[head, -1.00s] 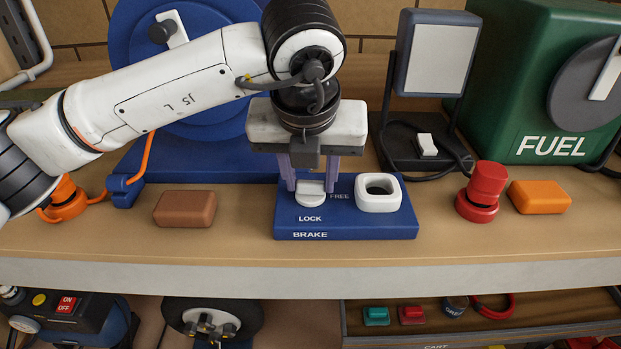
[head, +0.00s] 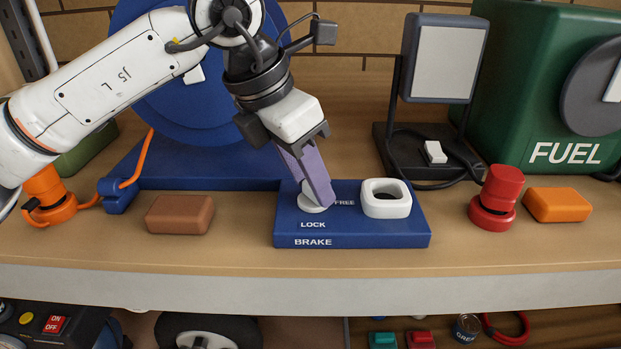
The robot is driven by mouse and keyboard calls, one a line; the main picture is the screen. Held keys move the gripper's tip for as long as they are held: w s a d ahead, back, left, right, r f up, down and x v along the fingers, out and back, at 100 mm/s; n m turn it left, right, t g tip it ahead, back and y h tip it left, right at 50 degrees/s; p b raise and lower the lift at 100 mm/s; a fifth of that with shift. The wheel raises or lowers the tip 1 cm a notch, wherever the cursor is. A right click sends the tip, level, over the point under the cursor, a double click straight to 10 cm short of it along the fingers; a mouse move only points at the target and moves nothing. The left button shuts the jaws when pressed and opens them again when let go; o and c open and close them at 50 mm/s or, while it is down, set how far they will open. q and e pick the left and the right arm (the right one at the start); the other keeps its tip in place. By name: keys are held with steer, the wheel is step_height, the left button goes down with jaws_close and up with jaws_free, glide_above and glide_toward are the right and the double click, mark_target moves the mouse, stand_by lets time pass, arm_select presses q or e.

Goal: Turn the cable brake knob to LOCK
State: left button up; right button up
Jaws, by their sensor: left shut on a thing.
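The blue brake base (head: 370,238) stands on the bench, lettered LOCK and BRAKE at the front and FREE beside the knob. The white brake knob (head: 311,207) is on its left part. My left gripper (head: 318,198) reaches down from above and is shut on the knob, its purple fingers slanting down to the right. The fingers cover most of the knob, so I cannot tell exactly which mark it points to. My right gripper is not in view.
A white square ring (head: 386,208) sits on the right of the base. A brown block (head: 180,214) lies to the left. A red knob-like part (head: 494,198) and an orange block (head: 557,205) are to the right. A lamp (head: 440,60) and green fuel can (head: 520,100) stand behind.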

arm_select(q)
steer(key=m, duration=0.1)
steer(key=m+g+p, duration=0.1)
steer(key=shift+w+r+m, duration=0.1)
steer(key=shift+r+m, duration=0.1)
steer(key=shift+m, duration=0.2)
steer(key=shift+m+g+h+p, duration=0.3)
steer(key=shift+m+p, duration=0.1)
steer(key=shift+m, duration=0.3)
steer(key=shift+w+a+m+g+p, duration=0.1)
steer(key=shift+m+g+p, duration=0.3)
steer(key=shift+m, duration=0.5)
steer(key=shift+f+m+p, duration=0.1)
steer(key=shift+m+p, duration=0.2)
steer(key=shift+m, duration=0.2)
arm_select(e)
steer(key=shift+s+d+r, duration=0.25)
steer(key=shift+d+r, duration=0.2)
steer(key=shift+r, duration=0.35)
arm_select(q)
steer(key=o, duration=1)
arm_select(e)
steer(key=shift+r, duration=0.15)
arm_select(q)
steer(key=shift+o, duration=0.2)
